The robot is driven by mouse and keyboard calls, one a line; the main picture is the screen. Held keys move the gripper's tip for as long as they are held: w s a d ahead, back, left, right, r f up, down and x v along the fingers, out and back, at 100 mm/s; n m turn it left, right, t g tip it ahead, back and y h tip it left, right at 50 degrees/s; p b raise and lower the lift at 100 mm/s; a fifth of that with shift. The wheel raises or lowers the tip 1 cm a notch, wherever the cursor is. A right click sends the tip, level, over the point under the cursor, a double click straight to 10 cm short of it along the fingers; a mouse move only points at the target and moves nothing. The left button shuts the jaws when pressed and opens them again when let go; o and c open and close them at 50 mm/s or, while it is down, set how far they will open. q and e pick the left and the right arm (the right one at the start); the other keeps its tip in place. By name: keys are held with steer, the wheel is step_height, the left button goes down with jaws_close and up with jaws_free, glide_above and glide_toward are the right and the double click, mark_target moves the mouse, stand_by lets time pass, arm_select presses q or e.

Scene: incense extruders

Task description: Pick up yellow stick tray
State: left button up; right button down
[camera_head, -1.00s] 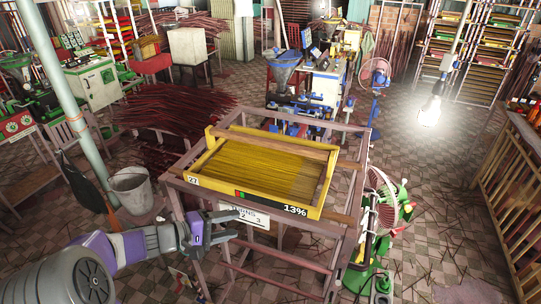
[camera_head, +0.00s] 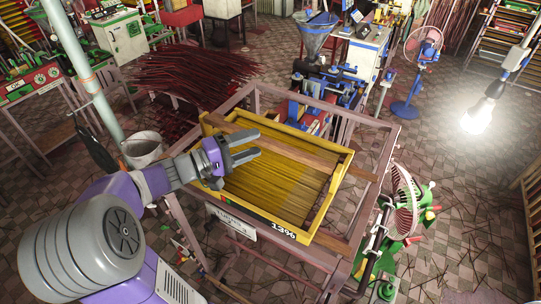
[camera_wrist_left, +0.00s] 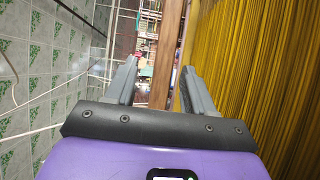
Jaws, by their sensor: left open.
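The yellow stick tray (camera_head: 330,213) rests on a pinkish metal frame stand (camera_head: 382,160). It is a shallow yellow frame full of thin yellow sticks, with a wooden bar across its far side. My left gripper (camera_head: 252,147) is open and empty, and in the head view it overlaps the tray's left part. In the left wrist view the fingers (camera_wrist_left: 157,90) point forward, with the yellow sticks (camera_wrist_left: 255,75) filling the right side and a wooden bar between the fingertips. I cannot tell whether a finger touches the tray. My right gripper is not in view.
A white sign (camera_head: 231,223) hangs on the stand's front. A grey bucket (camera_head: 142,150) stands to the left, and a red-bladed fan (camera_head: 404,200) stands close to the right. Dark red stick bundles (camera_head: 190,75) lie behind.

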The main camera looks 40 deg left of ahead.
mark_target(260, 144)
arm_select(q)
steer(key=shift+w+d+r, duration=0.1)
steer(key=shift+w+d, duration=0.05)
steer(key=shift+d, duration=0.1)
steer(key=x, duration=0.1)
steer(key=p+x, duration=0.1)
steer(key=x, duration=0.3)
steer(key=shift+f, duration=0.3)
jaws_close()
